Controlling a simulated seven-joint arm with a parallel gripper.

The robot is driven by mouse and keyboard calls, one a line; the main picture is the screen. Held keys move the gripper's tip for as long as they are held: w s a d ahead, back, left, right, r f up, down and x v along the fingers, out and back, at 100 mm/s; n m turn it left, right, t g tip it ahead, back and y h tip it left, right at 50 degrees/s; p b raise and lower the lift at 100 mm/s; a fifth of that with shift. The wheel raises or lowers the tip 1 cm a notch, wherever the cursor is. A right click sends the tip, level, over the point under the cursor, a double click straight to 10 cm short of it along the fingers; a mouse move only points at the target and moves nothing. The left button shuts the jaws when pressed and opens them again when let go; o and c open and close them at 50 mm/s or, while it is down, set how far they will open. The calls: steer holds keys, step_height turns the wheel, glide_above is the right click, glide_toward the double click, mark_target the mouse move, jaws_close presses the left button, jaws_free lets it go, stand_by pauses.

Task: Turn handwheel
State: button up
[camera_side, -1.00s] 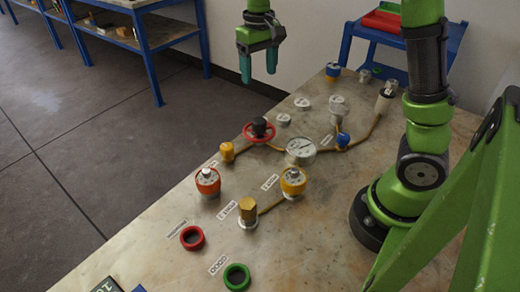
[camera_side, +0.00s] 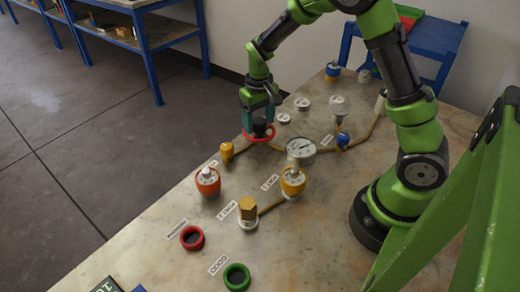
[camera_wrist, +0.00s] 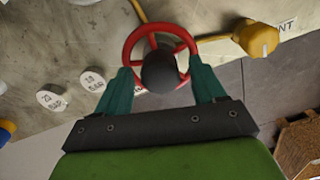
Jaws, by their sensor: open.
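The red handwheel (camera_side: 262,138) with a dark hub sits on the pipework near the table's far left edge. It also shows in the wrist view, where its red rim (camera_wrist: 128,47) surrounds a round black hub (camera_wrist: 163,71). My gripper (camera_side: 259,118) is directly over the wheel, pointing down. In the wrist view my gripper's two teal fingers (camera_wrist: 162,82) are apart, one on each side of the hub, overlapping the near part of the rim. I cannot tell whether the fingertips touch the wheel.
A yellow knob (camera_side: 227,151) stands just left of the wheel and a pressure gauge (camera_side: 301,150) to its right. Orange (camera_side: 208,182) and yellow (camera_side: 292,181) dial-topped fittings stand nearer. Red (camera_side: 192,237) and green (camera_side: 237,276) rings lie at the front.

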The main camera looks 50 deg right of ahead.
steer(key=c, duration=1.1)
steer(key=shift+o, duration=0.2)
steer(key=shift+m, duration=0.3)
steer(key=m, duration=0.5)
steer(key=shift+m, duration=0.3)
steer(key=m, duration=0.5)
steer(key=shift+r+m, duration=0.1)
steer(key=shift+m, duration=0.2)
steer(key=o, duration=1.1)
steer(key=shift+c, duration=0.2)
